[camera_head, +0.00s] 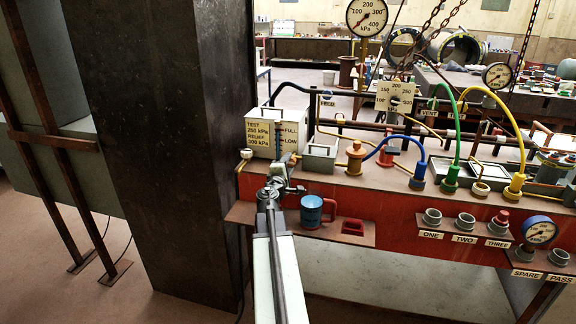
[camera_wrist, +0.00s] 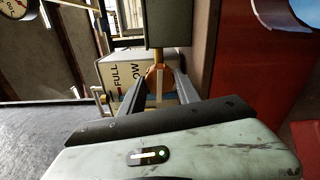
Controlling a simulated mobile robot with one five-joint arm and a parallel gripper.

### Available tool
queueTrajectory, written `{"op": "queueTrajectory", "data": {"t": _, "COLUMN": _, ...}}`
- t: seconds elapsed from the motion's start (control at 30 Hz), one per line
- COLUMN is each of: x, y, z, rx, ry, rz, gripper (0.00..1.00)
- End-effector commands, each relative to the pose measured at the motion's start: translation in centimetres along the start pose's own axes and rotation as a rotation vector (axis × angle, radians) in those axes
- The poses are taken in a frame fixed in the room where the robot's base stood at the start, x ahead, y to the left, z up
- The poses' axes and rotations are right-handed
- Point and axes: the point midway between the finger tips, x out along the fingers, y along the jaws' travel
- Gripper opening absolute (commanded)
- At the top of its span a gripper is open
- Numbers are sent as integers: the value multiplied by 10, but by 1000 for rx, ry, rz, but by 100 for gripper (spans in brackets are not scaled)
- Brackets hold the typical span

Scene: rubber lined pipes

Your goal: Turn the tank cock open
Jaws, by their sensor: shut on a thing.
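The tank (camera_head: 262,136) is a pale box with FULL and LOW marks at the left end of the red bench. My gripper (camera_head: 283,163) is at the tank's lower right front corner, pointing away from the body camera. In the wrist view the gripper (camera_wrist: 159,92) has its two fingers around a slim pale stem with an orange-brass body, which I take as the tank cock (camera_wrist: 158,76). The fingers are shut on it. The tank also shows behind them in the wrist view (camera_wrist: 112,68). In the head view the gripper hides most of the cock, so its turn angle is unclear.
A dark column (camera_head: 185,130) stands close on the left.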

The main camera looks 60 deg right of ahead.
Motion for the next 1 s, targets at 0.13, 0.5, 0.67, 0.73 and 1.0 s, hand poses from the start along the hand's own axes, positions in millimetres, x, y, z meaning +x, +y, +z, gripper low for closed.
{"op": "queueTrajectory", "data": {"t": 0.13, "x": 1, "y": 0, "z": 1, "rx": -60, "ry": -3, "rz": 1, "gripper": 0}}
{"op": "queueTrajectory", "data": {"t": 0.5, "x": 1, "y": 0, "z": 1, "rx": -113, "ry": -3, "rz": 0, "gripper": 0}}
{"op": "queueTrajectory", "data": {"t": 0.67, "x": 1, "y": 0, "z": 1, "rx": -114, "ry": -3, "rz": 0, "gripper": 0}}
{"op": "queueTrajectory", "data": {"t": 0.73, "x": 1, "y": 0, "z": 1, "rx": -114, "ry": -3, "rz": 1, "gripper": 0}}
{"op": "queueTrajectory", "data": {"t": 1.0, "x": 1, "y": 0, "z": 1, "rx": -111, "ry": -2, "rz": 0, "gripper": 60}}
